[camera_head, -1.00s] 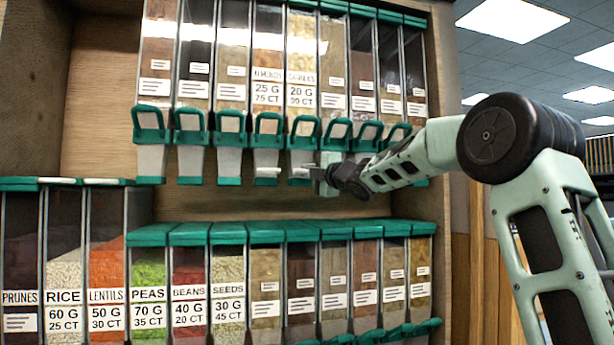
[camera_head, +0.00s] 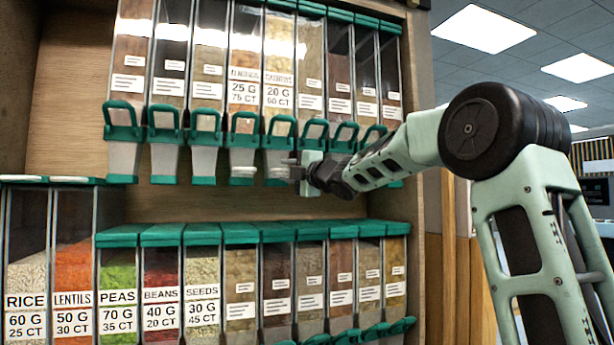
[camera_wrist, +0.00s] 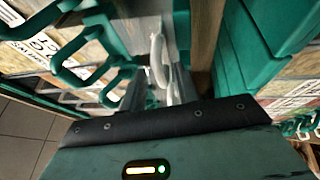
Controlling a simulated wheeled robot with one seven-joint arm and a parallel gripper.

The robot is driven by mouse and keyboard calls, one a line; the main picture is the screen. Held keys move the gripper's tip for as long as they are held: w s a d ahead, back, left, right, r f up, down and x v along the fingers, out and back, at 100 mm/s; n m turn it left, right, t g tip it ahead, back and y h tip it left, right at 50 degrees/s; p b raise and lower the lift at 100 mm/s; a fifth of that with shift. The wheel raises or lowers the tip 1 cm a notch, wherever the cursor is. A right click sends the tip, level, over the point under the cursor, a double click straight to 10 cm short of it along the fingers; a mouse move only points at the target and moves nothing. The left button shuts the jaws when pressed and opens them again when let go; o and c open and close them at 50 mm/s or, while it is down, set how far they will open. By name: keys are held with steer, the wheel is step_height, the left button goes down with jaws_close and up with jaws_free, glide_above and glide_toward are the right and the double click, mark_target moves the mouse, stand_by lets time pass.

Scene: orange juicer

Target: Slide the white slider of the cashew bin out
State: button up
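In the wrist view the white slider (camera_wrist: 158,62) shows as a pale loop. My gripper (camera_wrist: 158,92) looks open, with one dark finger on each side of the loop. I cannot tell whether the fingers touch it.
The almond bin's white slider (camera_head: 242,172) is close on the left, and other chutes with teal loops hang on both sides. The lower row of bins with teal lids (camera_head: 240,234) lies beneath my gripper. A gap of bare wood back panel (camera_head: 200,205) separates the rows.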

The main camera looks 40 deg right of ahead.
steer(key=s+d+f+b, duration=0.2)
steer(key=s+b, duration=0.3)
steer(key=s, duration=1.1)
steer(key=shift+s+f, duration=0.25)
